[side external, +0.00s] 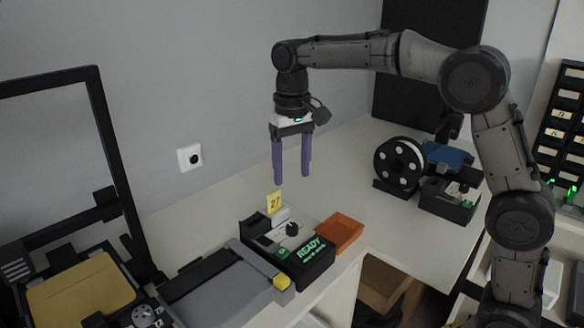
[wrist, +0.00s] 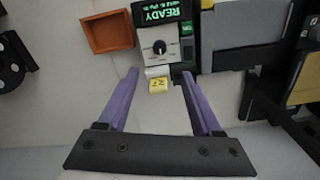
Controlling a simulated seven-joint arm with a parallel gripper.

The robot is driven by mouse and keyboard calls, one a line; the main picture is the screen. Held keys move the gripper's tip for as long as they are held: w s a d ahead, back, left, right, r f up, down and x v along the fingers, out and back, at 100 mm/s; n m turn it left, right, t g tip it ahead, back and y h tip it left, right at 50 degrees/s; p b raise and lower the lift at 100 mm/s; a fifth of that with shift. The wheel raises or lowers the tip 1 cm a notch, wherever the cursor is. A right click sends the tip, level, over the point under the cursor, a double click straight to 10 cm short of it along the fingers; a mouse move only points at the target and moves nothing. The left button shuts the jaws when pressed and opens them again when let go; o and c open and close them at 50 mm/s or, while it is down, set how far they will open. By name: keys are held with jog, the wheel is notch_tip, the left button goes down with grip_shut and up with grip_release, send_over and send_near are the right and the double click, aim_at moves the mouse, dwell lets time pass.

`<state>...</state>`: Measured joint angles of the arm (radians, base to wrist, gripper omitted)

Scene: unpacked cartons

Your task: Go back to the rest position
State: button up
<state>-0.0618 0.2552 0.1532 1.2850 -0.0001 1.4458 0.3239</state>
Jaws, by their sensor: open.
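My gripper (side external: 291,178) hangs pointing down with its two purple fingers apart and nothing between them. It is in the air above the white bench, over the area behind a small control box with a green READY display (side external: 305,250). In the wrist view my gripper (wrist: 160,75) shows its fingers spread, and the control box with its black knob (wrist: 160,47) lies beyond the fingertips. A yellow tag (side external: 274,203) stands at the back of the box. The tag also shows in the wrist view (wrist: 158,86), between the fingertips in the picture but apart from them.
An orange tray (side external: 342,234) sits right of the box. A grey flat machine (side external: 215,285) and a black-framed machine (side external: 105,150) stand left. A black spool (side external: 400,167) and a small black-and-blue device (side external: 449,195) stand at right. The bench between is clear.

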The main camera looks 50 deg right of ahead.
jog(key=s+d+r+t, duration=0.15)
jog(key=s+r, duration=0.25)
jog(key=s, duration=0.4)
jog(key=s+d+r+t, duration=0.15)
jog(key=s+r, duration=0.25)
jog(key=s, duration=0.4)
jog(key=s+f+n+t, duration=0.2)
jog(key=s+f+n, duration=0.1)
jog(key=s+f, duration=0.8)
jog(key=shift+s+a+f+t, duration=0.2)
jog(key=shift+f+t, duration=0.1)
jog(key=shift+f, duration=0.1)
dwell(0.6)
